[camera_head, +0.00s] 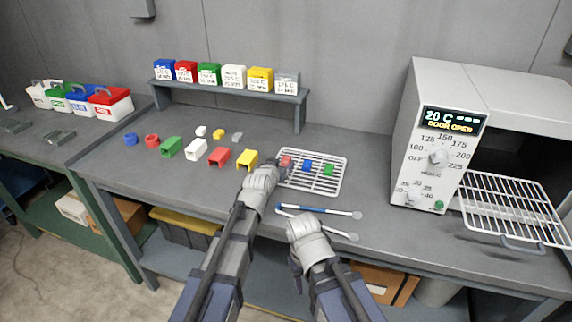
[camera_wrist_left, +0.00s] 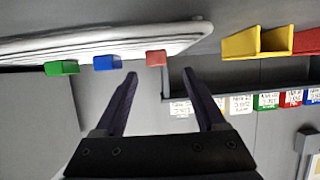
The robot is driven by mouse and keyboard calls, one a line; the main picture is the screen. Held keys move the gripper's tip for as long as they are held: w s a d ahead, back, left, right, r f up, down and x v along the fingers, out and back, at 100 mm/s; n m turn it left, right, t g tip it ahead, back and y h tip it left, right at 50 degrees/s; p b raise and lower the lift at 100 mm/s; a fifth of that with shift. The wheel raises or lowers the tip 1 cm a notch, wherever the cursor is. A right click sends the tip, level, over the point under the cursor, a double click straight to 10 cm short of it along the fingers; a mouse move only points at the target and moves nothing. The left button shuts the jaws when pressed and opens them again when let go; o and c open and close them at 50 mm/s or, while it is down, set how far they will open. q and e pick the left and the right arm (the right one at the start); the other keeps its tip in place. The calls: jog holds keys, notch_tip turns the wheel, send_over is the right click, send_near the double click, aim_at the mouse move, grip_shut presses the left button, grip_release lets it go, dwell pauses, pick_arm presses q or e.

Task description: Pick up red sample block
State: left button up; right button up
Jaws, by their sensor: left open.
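The red sample block (camera_head: 286,161) sits at the left end of a row on the white wire rack (camera_head: 313,188). A blue block (camera_head: 307,165) and a green block (camera_head: 328,170) stand to its right. My left gripper (camera_head: 283,171) is at the rack's left edge, close to the red block and partly hiding it. In the left wrist view the left gripper (camera_wrist_left: 160,76) is open and empty. The red block (camera_wrist_left: 156,58) shows between and just beyond its fingertips, apart from both. My right arm's wrist (camera_head: 307,240) is over the front edge; its jaws cannot be made out.
Two white-tipped tools, one blue-handled (camera_head: 315,210), lie before the rack. Several coloured channel pieces, including a yellow one (camera_head: 247,159), lie left. An oven (camera_head: 435,150) with an extended wire shelf (camera_head: 510,205) stands right. A small shelf (camera_head: 225,90) with coloured boxes is behind.

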aim_at(285, 160)
pick_arm(q)
jog(key=shift+b+x, duration=1)
jog(key=shift+x, duration=1.55)
jog(key=shift+s+d, duration=0.1)
jog(key=shift+d, duration=0.1)
jog(key=shift+r, duration=0.1)
jog(key=shift+c, duration=0.3)
grip_shut()
